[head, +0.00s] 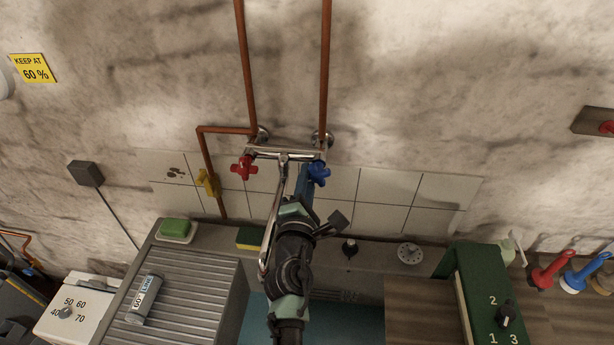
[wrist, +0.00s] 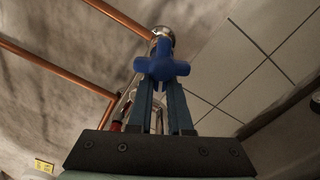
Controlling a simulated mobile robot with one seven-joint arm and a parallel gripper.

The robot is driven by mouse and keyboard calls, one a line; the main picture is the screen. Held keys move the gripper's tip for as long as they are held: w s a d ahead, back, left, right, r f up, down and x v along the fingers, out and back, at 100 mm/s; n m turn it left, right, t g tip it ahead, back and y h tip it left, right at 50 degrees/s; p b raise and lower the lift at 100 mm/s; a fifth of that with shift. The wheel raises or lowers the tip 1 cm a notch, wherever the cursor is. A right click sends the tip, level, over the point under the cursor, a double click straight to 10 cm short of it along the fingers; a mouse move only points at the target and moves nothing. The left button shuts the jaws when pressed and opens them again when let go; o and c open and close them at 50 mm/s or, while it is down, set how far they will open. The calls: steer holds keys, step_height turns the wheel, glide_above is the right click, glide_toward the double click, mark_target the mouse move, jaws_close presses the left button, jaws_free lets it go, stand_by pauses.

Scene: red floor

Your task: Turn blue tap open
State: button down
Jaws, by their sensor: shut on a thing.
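The blue tap (head: 319,173) is a cross-shaped handle at the right end of the chrome wall mixer (head: 285,153). In the wrist view the blue tap (wrist: 162,67) is close ahead, at the tips of my fingers. My gripper (head: 308,178) reaches up to it from below, and it also shows in the wrist view (wrist: 162,82). The fingers are shut on the blue tap's handle. The red tap (head: 244,168) is at the left end of the mixer. The mixer's spout (head: 272,225) hangs down beside my arm, which partly hides it.
Copper pipes (head: 324,70) run up the wall above the mixer. A yellow valve (head: 208,183) is to the left. Below are a sink with a ribbed drainboard (head: 190,285), a green soap (head: 175,228) and a sponge (head: 250,239). A green box (head: 480,290) stands right.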

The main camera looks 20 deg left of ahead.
steer(key=c, duration=0.8)
jaws_free()
steer(key=shift+c, duration=0.2)
steer(key=p+v, duration=0.3)
steer(key=v, duration=1)
